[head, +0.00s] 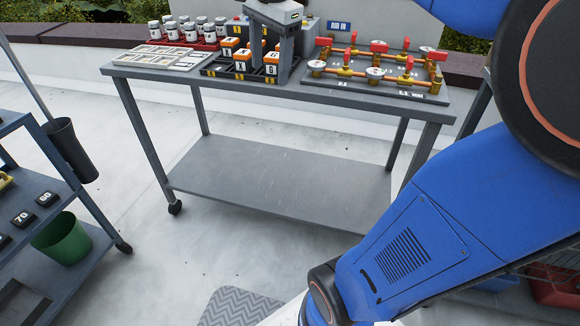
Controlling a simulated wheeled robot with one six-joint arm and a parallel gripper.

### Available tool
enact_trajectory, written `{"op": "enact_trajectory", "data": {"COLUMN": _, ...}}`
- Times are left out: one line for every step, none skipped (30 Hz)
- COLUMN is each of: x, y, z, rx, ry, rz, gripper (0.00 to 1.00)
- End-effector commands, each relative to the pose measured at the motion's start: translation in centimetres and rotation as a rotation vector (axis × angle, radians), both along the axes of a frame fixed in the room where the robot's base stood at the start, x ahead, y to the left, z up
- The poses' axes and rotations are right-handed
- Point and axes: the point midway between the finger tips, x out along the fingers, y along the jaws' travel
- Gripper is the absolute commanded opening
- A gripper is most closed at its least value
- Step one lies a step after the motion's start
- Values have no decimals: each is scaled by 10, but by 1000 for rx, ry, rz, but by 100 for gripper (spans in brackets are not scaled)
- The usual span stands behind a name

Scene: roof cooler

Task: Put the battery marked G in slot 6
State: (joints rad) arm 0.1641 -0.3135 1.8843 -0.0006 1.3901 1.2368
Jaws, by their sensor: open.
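My gripper is out of view; only my blue arm shows, at the right.
The grey wheeled bench (310,90) also holds a grey post device (285,60), a brass pipe panel with red handles (375,72), a pale tray (160,57) and several white jars (172,30). A dark cart (85,245) with a green bin (62,240) stands left.

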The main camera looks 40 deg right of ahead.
Motion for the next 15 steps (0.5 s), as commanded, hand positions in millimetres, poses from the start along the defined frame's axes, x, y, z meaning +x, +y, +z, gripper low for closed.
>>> {"op": "enact_trajectory", "data": {"x": -17, "y": 9, "z": -12, "rx": -19, "ry": -15, "rz": 100, "gripper": 62}}
{"op": "enact_trajectory", "data": {"x": -25, "y": 13, "z": -19, "rx": -31, "ry": -24, "rz": 163, "gripper": 62}}
{"op": "enact_trajectory", "data": {"x": -36, "y": 18, "z": -29, "rx": -49, "ry": -35, "rz": 245, "gripper": 62}}
{"op": "enact_trajectory", "data": {"x": -44, "y": 22, "z": -36, "rx": -64, "ry": -44, "rz": 308, "gripper": 62}}
{"op": "enact_trajectory", "data": {"x": -52, "y": 25, "z": -44, "rx": -78, "ry": -54, "rz": 370, "gripper": 62}}
{"op": "enact_trajectory", "data": {"x": -63, "y": 30, "z": -55, "rx": -99, "ry": -64, "rz": 453, "gripper": 62}}
{"op": "enact_trajectory", "data": {"x": -71, "y": 33, "z": -63, "rx": -114, "ry": -72, "rz": 514, "gripper": 62}}
{"op": "enact_trajectory", "data": {"x": -79, "y": 36, "z": -72, "rx": -130, "ry": -82, "rz": 576, "gripper": 62}}
{"op": "enact_trajectory", "data": {"x": -90, "y": 41, "z": -84, "rx": -152, "ry": -92, "rz": 658, "gripper": 62}}
{"op": "enact_trajectory", "data": {"x": -98, "y": 44, "z": -93, "rx": -170, "ry": -100, "rz": 721, "gripper": 62}}
{"op": "enact_trajectory", "data": {"x": -106, "y": 46, "z": -102, "rx": -188, "ry": -109, "rz": 781, "gripper": 62}}
{"op": "enact_trajectory", "data": {"x": -116, "y": 50, "z": -114, "rx": -213, "ry": -118, "rz": 861, "gripper": 62}}
{"op": "enact_trajectory", "data": {"x": -124, "y": 52, "z": -123, "rx": -231, "ry": -126, "rz": 919, "gripper": 62}}
{"op": "enact_trajectory", "data": {"x": -130, "y": 54, "z": -132, "rx": -248, "ry": -134, "rz": 974, "gripper": 62}}
{"op": "enact_trajectory", "data": {"x": -139, "y": 57, "z": -144, "rx": -272, "ry": -142, "rz": 1043, "gripper": 62}}
